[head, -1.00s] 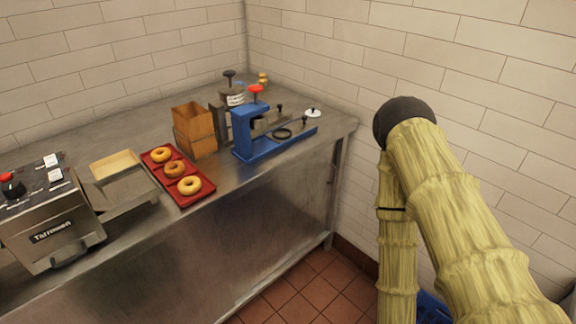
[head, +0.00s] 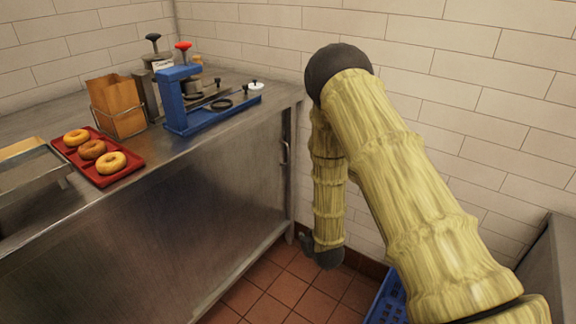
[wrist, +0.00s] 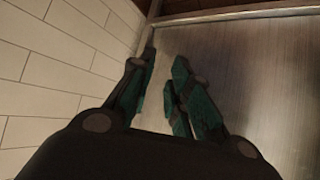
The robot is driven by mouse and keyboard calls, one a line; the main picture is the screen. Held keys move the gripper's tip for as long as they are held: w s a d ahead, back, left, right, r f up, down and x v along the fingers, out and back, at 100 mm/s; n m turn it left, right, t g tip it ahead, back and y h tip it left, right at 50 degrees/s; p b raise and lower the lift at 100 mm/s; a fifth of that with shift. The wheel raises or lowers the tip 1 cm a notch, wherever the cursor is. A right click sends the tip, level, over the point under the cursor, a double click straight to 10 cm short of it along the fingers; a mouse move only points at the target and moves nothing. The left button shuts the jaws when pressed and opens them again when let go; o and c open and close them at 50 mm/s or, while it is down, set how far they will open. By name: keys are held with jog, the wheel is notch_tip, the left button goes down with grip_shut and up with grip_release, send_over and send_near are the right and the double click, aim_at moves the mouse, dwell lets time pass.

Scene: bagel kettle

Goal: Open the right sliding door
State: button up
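The right sliding door (head: 215,185) is a brushed metal panel in the front of the steel counter. It looks shut, with a vertical bar handle (head: 285,153) near its right end. In the wrist view, a metal panel (wrist: 250,70) fills the right side. My gripper (head: 304,240) hangs low beside the counter's right front leg, below the handle. In the wrist view, my gripper (wrist: 164,65) has its dark green fingers apart, with nothing seen between them. I cannot make out the handle in the wrist view.
A white tiled wall (head: 450,60) is close on the right. A blue crate (head: 388,300) is on the tiled floor (head: 285,285).

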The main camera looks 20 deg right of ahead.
jog(key=w+d+r+t+b, duration=0.1)
jog(key=w+r+t+b, duration=0.2)
jog(key=w, duration=0.4)
jog(key=w+d+r+t+b, duration=0.15)
jog(key=w+b, duration=0.25)
jog(key=w, duration=0.4)
jog(key=n+t+b, duration=0.1)
jog(key=t+b, duration=0.2)
jog(key=b, duration=0.3)
send_near(288, 152)
jog(key=w+b, duration=0.1)
jog(key=w, duration=0.6)
jog(key=w+b, duration=0.1)
jog(key=w, duration=0.2)
jog(key=shift+w+d+f+b, duration=0.2)
jog(key=shift+w+d+b, duration=0.05)
jog(key=shift+w+b, duration=0.05)
grip_shut()
